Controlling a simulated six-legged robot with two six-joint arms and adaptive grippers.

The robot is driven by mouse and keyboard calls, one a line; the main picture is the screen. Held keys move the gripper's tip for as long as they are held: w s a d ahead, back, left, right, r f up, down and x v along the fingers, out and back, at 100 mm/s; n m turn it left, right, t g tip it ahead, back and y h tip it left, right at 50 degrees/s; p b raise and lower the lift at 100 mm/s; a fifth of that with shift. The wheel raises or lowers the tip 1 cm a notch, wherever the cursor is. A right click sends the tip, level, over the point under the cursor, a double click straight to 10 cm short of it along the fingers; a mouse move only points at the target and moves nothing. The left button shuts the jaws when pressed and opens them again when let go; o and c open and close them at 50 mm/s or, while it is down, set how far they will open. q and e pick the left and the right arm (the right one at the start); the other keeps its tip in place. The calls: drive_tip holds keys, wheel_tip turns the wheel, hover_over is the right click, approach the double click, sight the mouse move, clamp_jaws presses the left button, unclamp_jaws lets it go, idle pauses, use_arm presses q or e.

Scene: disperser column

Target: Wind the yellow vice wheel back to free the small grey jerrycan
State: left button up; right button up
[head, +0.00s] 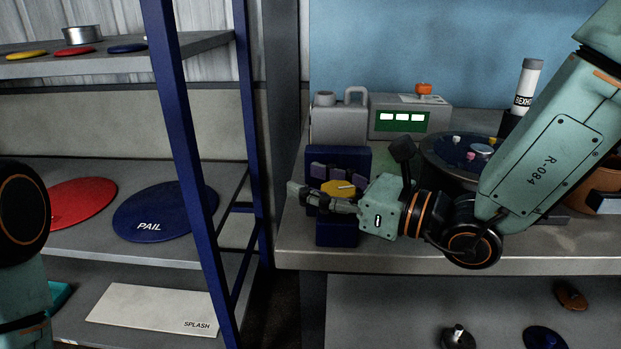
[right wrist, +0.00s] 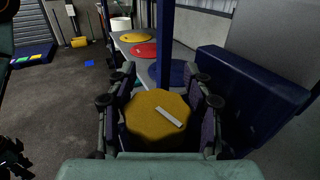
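The small grey jerrycan (head: 337,124) stands upright at the back left of the bench, behind the blue vice (head: 340,156); its lower part is hidden. The yellow vice wheel (head: 338,188) is on the vice's near side. It also shows in the right wrist view (right wrist: 150,125), with a pale bar mark on its face. My right gripper (head: 325,190) has its fingers on either side of the wheel.
A grey box with a green display (head: 402,122) stands right of the jerrycan. A dark round dish (head: 440,150) sits behind my right arm. Blue rack posts (head: 190,160) rise left of the bench, with shelves of coloured discs, one marked PAIL (head: 150,212).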

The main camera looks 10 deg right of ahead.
drive_tip(key=shift+s+a, duration=0.1)
drive_tip(key=shift+a, duration=0.2)
drive_tip(key=shift+d, duration=0.2)
drive_tip(key=shift+c, duration=0.8)
drive_tip(key=c, duration=0.3)
drive_tip(key=shift+a, duration=0.15)
drive_tip(key=c, duration=0.6)
drive_tip(key=shift+o, duration=0.2)
